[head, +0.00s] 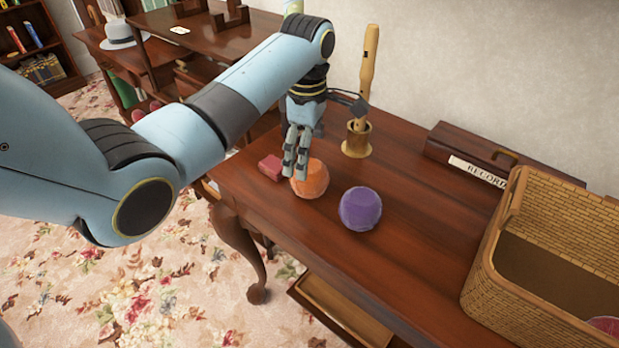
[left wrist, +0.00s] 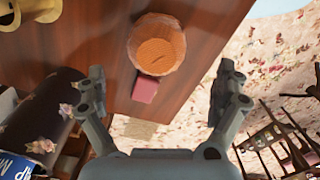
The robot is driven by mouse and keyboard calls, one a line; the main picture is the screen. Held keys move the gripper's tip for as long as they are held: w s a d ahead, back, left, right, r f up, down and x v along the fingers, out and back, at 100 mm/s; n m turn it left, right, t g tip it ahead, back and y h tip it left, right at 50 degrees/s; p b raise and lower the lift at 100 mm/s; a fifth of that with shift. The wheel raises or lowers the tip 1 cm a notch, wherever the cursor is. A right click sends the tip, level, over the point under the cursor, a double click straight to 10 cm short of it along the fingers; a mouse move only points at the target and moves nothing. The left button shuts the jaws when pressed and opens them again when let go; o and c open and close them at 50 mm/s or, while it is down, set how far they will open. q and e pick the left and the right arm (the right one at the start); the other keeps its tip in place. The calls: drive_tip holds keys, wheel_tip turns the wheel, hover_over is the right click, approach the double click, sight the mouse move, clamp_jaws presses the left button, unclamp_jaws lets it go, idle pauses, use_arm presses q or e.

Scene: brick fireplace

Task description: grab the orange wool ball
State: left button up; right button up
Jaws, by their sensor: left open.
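The orange wool ball (head: 311,180) sits on the brown wooden table, with a purple ball (head: 360,209) to its right and a small red block (head: 271,167) to its left. My left gripper (head: 295,165) hangs just above and behind the orange ball in the head view, its fingers covering part of it. In the left wrist view the orange ball (left wrist: 157,46) lies beyond the two spread fingers (left wrist: 160,85), with the red block (left wrist: 146,89) on its near side. The left gripper is open and empty. My right gripper is in neither view.
A wooden recorder (head: 368,70) stands upright in a holder (head: 357,139) behind the ball. A wicker basket (head: 490,255) and a dark recorder box (head: 470,150) are on the right. The table front is clear.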

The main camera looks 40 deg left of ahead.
sight(309, 166)
use_arm(q)
drive_tip(key=f, duration=0.7)
drive_tip(key=shift+w+f+b, duration=0.15)
drive_tip(key=shift+w+b, duration=0.05)
drive_tip(key=shift+b, duration=0.15)
drive_tip(key=c, duration=1.2)
